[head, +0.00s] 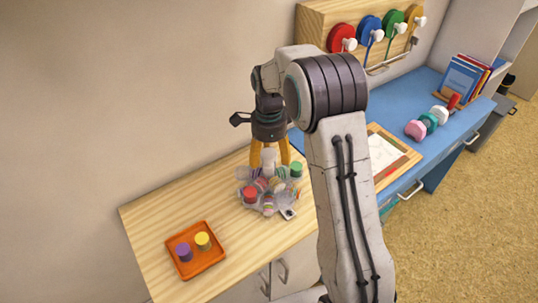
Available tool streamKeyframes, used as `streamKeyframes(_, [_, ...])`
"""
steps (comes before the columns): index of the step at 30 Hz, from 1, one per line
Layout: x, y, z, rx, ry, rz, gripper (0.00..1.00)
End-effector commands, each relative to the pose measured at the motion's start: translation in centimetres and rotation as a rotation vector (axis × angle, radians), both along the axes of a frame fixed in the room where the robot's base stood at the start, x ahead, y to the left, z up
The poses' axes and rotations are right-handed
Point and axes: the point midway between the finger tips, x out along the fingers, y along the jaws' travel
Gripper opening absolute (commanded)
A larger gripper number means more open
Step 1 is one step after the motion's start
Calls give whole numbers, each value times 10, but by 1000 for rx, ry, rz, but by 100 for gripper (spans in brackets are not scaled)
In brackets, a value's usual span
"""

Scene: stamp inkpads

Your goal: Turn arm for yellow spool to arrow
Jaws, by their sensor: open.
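My gripper (269,163) points down, with its two orange-yellow fingers apart, over a grey carousel (283,202) on the wooden counter. The carousel has several rounded cups or arms around its centre. A red spool (250,195) sits at its front left and a green spool (296,169) at its back right. Pale, striped pieces fill other places. A small grey tab with a dark mark (289,214) is at the front; I cannot tell whether it is the arrow. A yellow spool (203,240) stands in the orange tray, apart from the carousel. The fingers partly hide the carousel's far side.
The orange tray (218,258) also holds a purple spool (184,252). Bare wooden counter (160,215) lies around the tray. A blue desk (440,150) holds a drawing board, books and coloured rolls. A wall rack (312,22) carries red, blue, green and yellow discs.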

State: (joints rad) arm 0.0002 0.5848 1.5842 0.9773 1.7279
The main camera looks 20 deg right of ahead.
Motion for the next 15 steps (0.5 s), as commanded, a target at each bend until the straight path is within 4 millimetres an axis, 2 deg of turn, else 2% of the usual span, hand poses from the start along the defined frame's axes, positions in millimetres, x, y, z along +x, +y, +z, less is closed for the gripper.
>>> streamKeyframes(8, [1,0,4,0,-5,0,70])
streamKeyframes(11, [2,0,12,0,-7,0,70])
streamKeyframes(15, [2,0,32,0,-9,0,70])
